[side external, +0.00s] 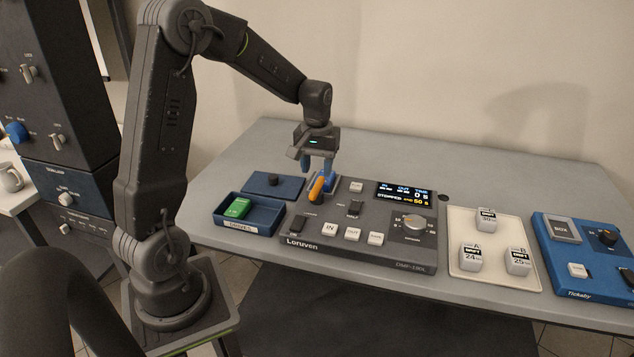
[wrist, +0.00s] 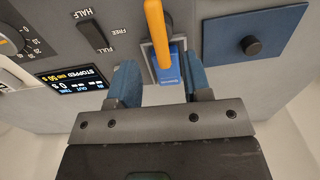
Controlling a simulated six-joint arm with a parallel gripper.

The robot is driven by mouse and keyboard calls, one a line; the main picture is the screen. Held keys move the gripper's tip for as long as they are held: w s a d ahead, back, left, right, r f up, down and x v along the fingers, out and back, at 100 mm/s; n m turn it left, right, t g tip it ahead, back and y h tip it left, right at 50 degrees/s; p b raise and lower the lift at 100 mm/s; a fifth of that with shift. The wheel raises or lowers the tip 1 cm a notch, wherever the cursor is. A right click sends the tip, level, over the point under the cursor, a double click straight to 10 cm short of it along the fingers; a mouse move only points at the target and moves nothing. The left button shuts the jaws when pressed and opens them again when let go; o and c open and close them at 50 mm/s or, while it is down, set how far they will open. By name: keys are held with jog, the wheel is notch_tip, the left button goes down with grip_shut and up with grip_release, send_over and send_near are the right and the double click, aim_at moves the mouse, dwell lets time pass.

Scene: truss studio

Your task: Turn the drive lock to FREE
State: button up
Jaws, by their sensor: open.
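The drive lock shows as an orange lever (side external: 316,190) on the panel's left part, tilted toward the front edge. In the wrist view the orange lever (wrist: 157,32) runs down from the top edge, over a blue label plate (wrist: 170,68). A FREE label (wrist: 125,32) is printed beside it, upside down in that view. The plate's lettering is too small to read. My gripper (side external: 317,171) is open and empty, pointing down just above the lever. In the wrist view my gripper (wrist: 161,68) has its blue fingers either side of the plate and lever end. Contact is not clear.
The grey Loruven panel (side external: 375,255) has a display reading STOPPED, a knob (side external: 414,224), buttons and switches. A blue tray (side external: 258,217) holding a green block (side external: 238,207) is left.

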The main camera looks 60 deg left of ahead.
aim_at(317, 185)
notch_tip(317, 185, down, 5)
jog(key=shift+r, duration=0.1)
dwell(0.3)
grip_shut()
